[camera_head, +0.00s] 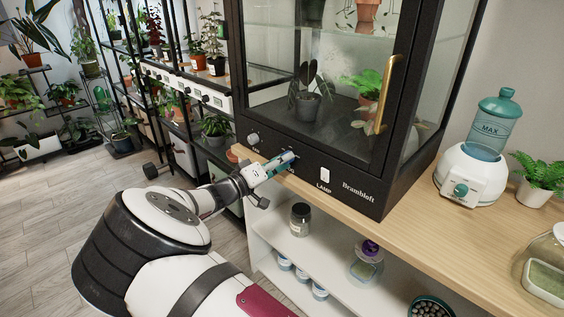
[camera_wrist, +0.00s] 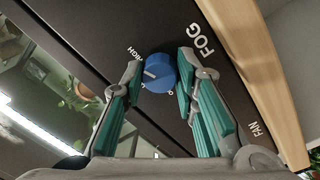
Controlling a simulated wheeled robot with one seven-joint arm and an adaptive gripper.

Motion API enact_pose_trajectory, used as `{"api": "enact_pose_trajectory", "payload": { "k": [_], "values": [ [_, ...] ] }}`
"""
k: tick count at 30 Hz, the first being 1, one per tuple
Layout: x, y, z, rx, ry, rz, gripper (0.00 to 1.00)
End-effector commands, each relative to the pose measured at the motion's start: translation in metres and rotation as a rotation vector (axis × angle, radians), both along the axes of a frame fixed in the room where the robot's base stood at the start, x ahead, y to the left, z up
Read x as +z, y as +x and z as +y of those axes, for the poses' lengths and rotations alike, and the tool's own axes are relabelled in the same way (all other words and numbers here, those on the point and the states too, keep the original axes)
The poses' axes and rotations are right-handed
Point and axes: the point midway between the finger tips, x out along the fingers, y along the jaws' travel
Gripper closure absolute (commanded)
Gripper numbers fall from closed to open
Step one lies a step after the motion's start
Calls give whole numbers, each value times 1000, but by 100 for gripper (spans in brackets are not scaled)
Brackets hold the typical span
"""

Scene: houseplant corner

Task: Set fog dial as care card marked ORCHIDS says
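The blue fog dial (camera_wrist: 157,73) sits on the black front panel beside the word FOG in the wrist view. HIGH is printed to its upper left; other small marks around it are partly hidden. A pale pointer line shows on the dial's left part, but its exact setting is hard to read. My gripper (camera_wrist: 160,82) has its teal-padded fingers apart, one on each side of the dial; I cannot tell whether they touch it. In the head view my gripper (camera_head: 281,164) is at the panel and covers most of the dial. No card marked ORCHIDS is readable.
The glass plant cabinet (camera_head: 357,186) stands on a wooden counter (camera_head: 420,229). Its panel carries a pale knob (camera_head: 253,138) and a LAMP switch (camera_head: 325,174). A brass handle (camera_head: 387,95) is above. A humidifier (camera_head: 468,175) stands right. Jars (camera_head: 300,219) sit on the shelf below.

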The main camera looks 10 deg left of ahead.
Motion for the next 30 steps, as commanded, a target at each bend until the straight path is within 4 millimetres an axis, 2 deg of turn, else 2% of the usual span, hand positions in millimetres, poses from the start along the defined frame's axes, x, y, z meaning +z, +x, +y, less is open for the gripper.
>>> {"api": "enact_pose_trajectory", "payload": {
  "k": [1, 3, 12, 16, 30],
  "values": [
    [-3, -1, -1, -3, 2, 5, 64],
    [-3, -1, -1, -2, 1, 4, 53],
    [-1, -1, 1, 0, 0, 2, 53],
    [-1, -8, 7, 2, 1, 2, 53],
    [-4, -75, 63, 1, 1, 3, 53]
  ]
}}
